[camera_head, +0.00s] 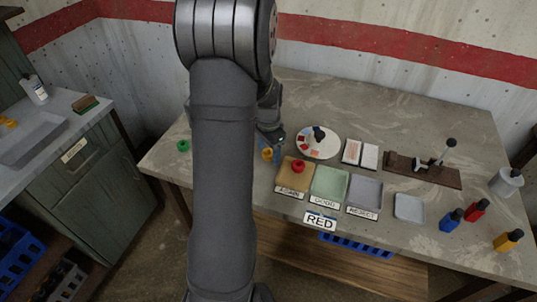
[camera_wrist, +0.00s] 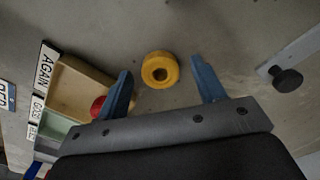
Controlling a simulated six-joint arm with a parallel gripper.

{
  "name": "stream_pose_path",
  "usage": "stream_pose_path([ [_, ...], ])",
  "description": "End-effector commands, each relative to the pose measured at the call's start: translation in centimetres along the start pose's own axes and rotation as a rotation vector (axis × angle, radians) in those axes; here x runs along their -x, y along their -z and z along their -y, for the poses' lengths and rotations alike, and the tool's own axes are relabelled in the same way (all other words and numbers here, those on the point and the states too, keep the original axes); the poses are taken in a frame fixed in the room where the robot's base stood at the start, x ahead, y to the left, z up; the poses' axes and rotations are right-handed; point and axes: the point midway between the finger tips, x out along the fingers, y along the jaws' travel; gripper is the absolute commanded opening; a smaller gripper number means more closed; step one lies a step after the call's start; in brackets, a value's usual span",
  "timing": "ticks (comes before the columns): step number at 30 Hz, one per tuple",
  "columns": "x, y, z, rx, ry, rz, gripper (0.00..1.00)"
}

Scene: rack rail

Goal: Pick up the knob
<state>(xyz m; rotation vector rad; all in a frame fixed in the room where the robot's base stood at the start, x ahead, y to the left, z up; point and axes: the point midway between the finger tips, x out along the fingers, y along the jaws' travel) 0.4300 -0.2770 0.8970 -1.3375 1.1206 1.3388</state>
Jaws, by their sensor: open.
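A yellow round knob (camera_wrist: 160,70) with a dark hole in its middle lies on the grey table. It also shows in the head view (camera_head: 267,154), partly beside my arm. My gripper (camera_wrist: 161,69) is open, with one blue finger on each side of the yellow knob in the wrist view; contact cannot be told. A red round knob (camera_head: 298,166) sits in the tan AGAIN tray (camera_head: 283,181) and peeks out behind my left finger in the wrist view (camera_wrist: 97,107). A green round knob (camera_head: 183,146) lies at the table's left.
A green GOOD tray (camera_head: 330,183) and a grey REJECT tray (camera_head: 365,192) stand right of the AGAIN tray. A RED sign (camera_head: 320,222) is at the front edge. A round white plate (camera_head: 318,142) stands behind. A dark knob-like part (camera_wrist: 287,80) is at the wrist view's right.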

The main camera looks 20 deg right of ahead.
Motion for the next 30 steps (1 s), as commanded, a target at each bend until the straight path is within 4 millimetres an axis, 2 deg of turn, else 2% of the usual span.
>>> stream_pose_path([
  [3, 0.0, 0.0, 0.0, 0.0, 0.0, 0.0, 0.63],
  [9, 0.1, 0.0, 0.0, 0.0, 0.0, -0.001, 0.24],
  [11, 0.1, 0.0, 0.0, 0.0, 0.0, -0.001, 0.14],
  [19, 0.2, 0.0, 0.0, 0.0, 0.001, -0.001, 0.14],
  [23, 0.9, 0.1, 0.1, 0.0, 0.003, -0.003, 0.14],
  [26, 1.9, 0.1, 0.1, 0.0, 0.003, -0.003, 0.14],
  [30, 4.6, 0.1, 0.1, 0.0, 0.004, -0.004, 0.14],
])
